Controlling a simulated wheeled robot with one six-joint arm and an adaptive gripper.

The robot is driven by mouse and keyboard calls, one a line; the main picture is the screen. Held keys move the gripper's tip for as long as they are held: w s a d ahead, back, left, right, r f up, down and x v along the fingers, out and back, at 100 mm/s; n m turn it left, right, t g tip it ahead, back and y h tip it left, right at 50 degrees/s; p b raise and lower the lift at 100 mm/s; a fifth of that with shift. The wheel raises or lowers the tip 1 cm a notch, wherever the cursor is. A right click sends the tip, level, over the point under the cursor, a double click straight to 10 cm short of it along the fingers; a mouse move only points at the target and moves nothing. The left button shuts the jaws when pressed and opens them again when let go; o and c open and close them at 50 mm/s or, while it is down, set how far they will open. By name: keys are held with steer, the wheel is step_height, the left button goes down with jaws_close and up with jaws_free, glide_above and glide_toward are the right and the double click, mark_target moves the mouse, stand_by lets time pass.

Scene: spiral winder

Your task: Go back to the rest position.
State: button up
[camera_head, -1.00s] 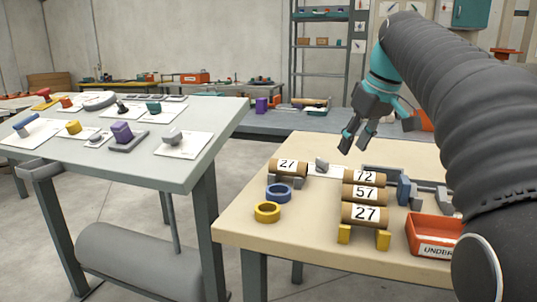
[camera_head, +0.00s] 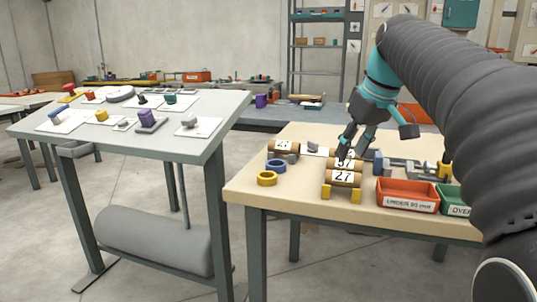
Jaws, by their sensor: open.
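My gripper (camera_head: 348,152) is open, with its fingers pointing down over the wooden-topped table (camera_head: 290,197). In the picture it overlaps the back of a row of brown tubes. The front tube (camera_head: 342,177) is marked 27 and rests on yellow blocks. The tube behind it (camera_head: 346,164) has a partly covered label, and the rearmost one is mostly hidden by my fingers. I see nothing held between the fingers, and cannot tell how high they are above the tubes. Another tube (camera_head: 283,147) lies at the left.
A blue ring (camera_head: 276,166) and a yellow ring (camera_head: 267,178) lie near the table's left edge. An orange tray (camera_head: 407,196) and a green tray (camera_head: 455,201) stand at the right front. A grey table (camera_head: 190,150) with small parts on white cards stands left, across a floor gap.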

steer(key=s+a+f+m+t+h, duration=0.1)
steer(key=s+f+m, duration=0.4)
steer(key=s+f, duration=1.9)
steer(key=shift+s+a+f+h, duration=0.25)
steer(key=shift+a+h, duration=0.1)
steer(key=shift+h, duration=0.15)
steer(key=shift+d, duration=0.1)
